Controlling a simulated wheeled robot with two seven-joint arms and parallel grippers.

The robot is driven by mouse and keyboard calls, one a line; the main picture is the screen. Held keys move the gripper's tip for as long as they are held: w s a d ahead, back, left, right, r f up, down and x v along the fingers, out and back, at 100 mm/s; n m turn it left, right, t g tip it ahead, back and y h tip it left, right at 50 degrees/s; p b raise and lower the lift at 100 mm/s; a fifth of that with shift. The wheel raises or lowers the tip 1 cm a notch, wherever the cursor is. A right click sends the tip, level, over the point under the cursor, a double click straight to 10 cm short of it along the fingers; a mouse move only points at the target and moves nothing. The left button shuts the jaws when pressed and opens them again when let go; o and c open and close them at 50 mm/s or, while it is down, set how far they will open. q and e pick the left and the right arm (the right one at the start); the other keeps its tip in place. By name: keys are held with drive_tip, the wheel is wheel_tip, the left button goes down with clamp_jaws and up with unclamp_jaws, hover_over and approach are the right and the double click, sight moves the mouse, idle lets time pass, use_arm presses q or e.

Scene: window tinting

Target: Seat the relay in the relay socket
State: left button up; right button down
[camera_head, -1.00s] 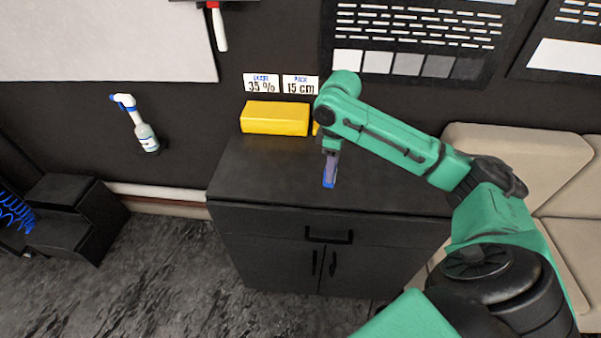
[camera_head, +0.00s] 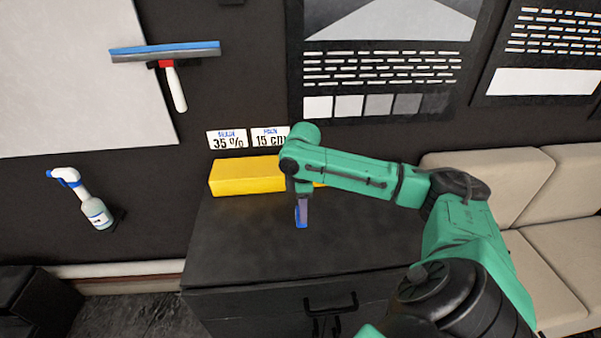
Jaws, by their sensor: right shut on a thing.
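My right gripper (camera_head: 303,192) points down above the black cabinet top, in front of the yellow block. It is shut on a small blue and purplish-grey piece (camera_head: 301,214), which may be the relay; it is too small to be sure. The piece hangs below the fingers, and I cannot tell whether it touches the cabinet top. I cannot make out a relay socket in this view. My left gripper is not in view.
The black cabinet (camera_head: 240,245) has a mostly bare top. A yellow block (camera_head: 247,177) stands at its back, below two cards (camera_head: 227,140). A spray bottle (camera_head: 97,212) and a squeegee (camera_head: 165,52) are on the wall. A beige sofa (camera_head: 570,190) is at right.

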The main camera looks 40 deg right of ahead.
sight(300, 225)
drive_tip(key=f, duration=0.6)
drive_tip(key=shift+w+f, duration=0.2)
drive_tip(key=shift+w, duration=0.2)
drive_tip(key=shift+s+f, duration=0.1)
drive_tip(key=shift+f, duration=0.2)
drive_tip(key=c, duration=0.6)
unclamp_jaws()
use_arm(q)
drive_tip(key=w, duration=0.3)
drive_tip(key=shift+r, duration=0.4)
